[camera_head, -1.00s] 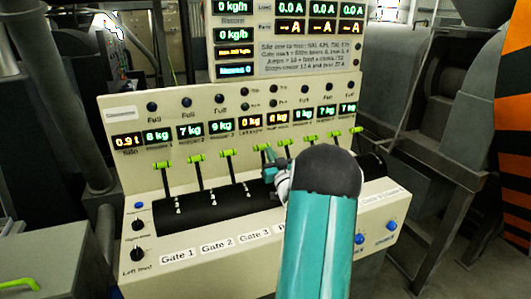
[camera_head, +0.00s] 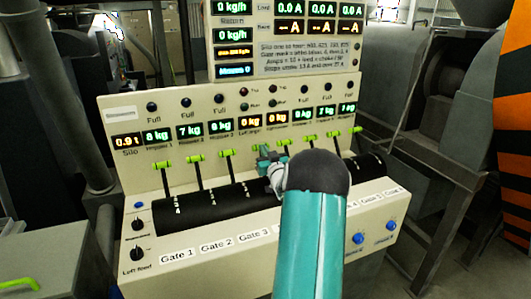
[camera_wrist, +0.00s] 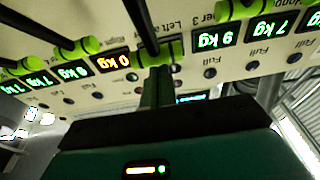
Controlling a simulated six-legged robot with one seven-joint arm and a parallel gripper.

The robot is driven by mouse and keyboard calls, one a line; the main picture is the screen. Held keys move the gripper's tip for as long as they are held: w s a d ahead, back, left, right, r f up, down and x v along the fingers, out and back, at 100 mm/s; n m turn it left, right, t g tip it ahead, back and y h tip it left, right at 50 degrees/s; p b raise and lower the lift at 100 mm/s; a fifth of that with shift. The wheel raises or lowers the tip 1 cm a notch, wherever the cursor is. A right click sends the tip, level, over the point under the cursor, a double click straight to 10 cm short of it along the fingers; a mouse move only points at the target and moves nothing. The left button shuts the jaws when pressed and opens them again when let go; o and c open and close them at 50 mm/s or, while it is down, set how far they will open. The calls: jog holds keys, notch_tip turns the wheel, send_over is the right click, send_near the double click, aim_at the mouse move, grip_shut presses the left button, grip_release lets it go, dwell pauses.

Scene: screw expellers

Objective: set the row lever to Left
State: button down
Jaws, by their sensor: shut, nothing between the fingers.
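My gripper (camera_head: 266,155) is shut and empty at the middle of the lever row on the cream control panel (camera_head: 130,195). A green lever handle (camera_head: 284,143) shows just right of it. In the wrist view, which is upside down, my gripper (camera_wrist: 156,88) reaches up to a green handle (camera_wrist: 172,51) on a black shaft. The two overlap there, and I cannot tell whether they touch. No readable label marks the row lever. My arm hides the lower middle of the panel and part of its labels.
Several green-handled levers line the black drum, including the leftmost lever (camera_head: 163,165) and one at the far right (camera_head: 355,130). Hopper displays (camera_head: 190,132) run above them. Two black knobs (camera_head: 137,254) sit at lower left, and blue buttons (camera_head: 358,238) at lower right.

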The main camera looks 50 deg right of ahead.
jog(key=shift+w+d+f+g+y, duration=0.1)
jog(key=shift+w+d+g+y, duration=0.25)
jog(key=shift+w+g, duration=0.25)
jog(key=shift+w, duration=0.1)
